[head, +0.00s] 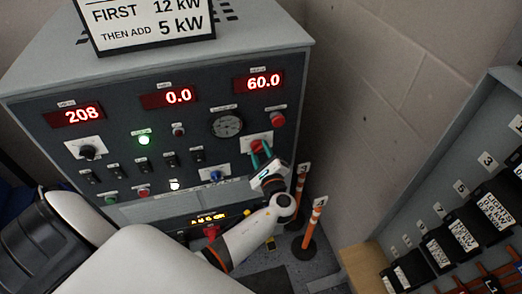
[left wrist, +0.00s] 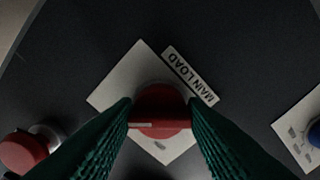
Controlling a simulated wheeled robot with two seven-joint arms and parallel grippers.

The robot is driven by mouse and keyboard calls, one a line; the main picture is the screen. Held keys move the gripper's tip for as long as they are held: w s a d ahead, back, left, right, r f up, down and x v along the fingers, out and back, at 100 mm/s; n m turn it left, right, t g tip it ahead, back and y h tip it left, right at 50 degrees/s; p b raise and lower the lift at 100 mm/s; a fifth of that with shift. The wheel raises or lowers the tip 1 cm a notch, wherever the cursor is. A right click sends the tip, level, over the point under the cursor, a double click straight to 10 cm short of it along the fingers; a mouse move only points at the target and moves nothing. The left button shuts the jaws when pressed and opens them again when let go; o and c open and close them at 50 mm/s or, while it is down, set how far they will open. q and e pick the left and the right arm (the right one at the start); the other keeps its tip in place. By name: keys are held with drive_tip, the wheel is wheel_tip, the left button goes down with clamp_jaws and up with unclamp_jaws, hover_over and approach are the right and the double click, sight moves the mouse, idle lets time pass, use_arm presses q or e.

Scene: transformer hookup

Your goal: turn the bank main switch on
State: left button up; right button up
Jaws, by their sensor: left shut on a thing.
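The red rotary switch (head: 257,145) sits on a pale square plate at the right of the grey panel. In the left wrist view the red switch knob (left wrist: 160,105) sits beside a plate marked MAIN LOAD (left wrist: 190,75). A white mark shows at the left end of its handle bar. My left gripper (head: 261,157) is at the switch, its green fingers on either side of the knob. In the left wrist view the fingers (left wrist: 160,122) are shut on the handle bar. My right gripper is not in view.
A red button (head: 278,119) is above the switch, and a blue knob (head: 215,176) is to its lower left. The displays (head: 179,96) read 208, 0.0 and 60.0; a green lamp (head: 144,140) is lit. Orange posts (head: 312,226) stand at right, near an open cabinet (head: 440,200).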

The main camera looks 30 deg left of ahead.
use_arm(q)
drive_tip(key=shift+f, duration=0.1)
idle(0.4)
drive_tip(key=o, duration=1)
drive_tip(key=shift+c, duration=0.2)
drive_tip(key=b+v, duration=0.3)
drive_tip(key=v, duration=0.9)
